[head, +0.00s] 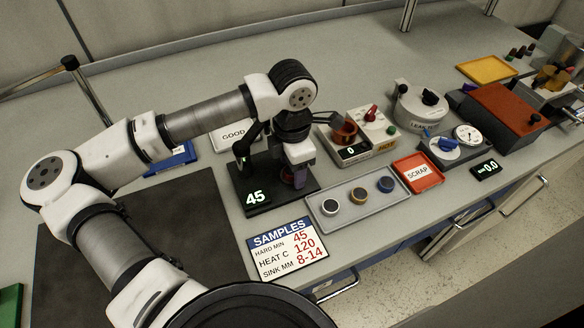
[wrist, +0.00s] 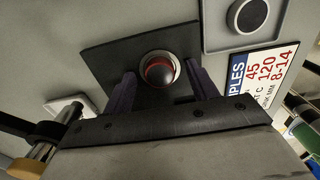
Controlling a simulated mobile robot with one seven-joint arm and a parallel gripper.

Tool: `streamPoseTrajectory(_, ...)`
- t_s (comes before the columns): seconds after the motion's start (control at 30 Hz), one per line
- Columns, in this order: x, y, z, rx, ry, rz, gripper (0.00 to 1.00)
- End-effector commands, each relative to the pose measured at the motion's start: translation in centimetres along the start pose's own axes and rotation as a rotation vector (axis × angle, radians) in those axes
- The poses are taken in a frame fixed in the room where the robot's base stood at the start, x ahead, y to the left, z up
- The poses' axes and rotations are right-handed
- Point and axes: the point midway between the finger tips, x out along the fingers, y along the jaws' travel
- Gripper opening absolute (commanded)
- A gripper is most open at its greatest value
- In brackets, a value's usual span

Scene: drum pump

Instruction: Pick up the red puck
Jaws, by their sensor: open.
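The red puck (wrist: 159,72) shows in the wrist view as a red ring with a dark centre, on a round pale support over the black base plate (wrist: 100,50) of the tester. In the head view only a bit of red (head: 289,179) shows, mostly hidden by my gripper (head: 297,172). In the wrist view my gripper (wrist: 161,88) is open, with one purple finger on each side of the puck. The gap between fingers and puck is visible; I cannot tell their exact height. The tester display (head: 256,197) reads 45.
To the right a grey tray (head: 345,223) holds three pucks with black, orange and blue rims or tops. Beyond it lie a red SCRAP tray (head: 418,173) and a heater unit (head: 362,140). A SAMPLES card (head: 287,247) lies in front; a GOOD tray (head: 233,134) is behind.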

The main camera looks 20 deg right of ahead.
Motion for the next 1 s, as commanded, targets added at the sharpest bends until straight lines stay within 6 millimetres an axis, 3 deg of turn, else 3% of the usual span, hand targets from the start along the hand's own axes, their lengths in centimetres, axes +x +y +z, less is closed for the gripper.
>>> streamPoseTrajectory(0.17,0.04,0.02,-0.01,0.0,0.0,0.001,0.58)
streamPoseTrajectory(0.5,0.0,0.03,-0.01,0.0,0.0,0.001,0.14)
streamPoseTrajectory(0.6,-0.01,0.03,-0.01,0.0,0.0,0.001,0.06)
streamPoseTrajectory(1.0,-0.91,0.13,-0.02,-0.001,0.001,0.004,0.06)
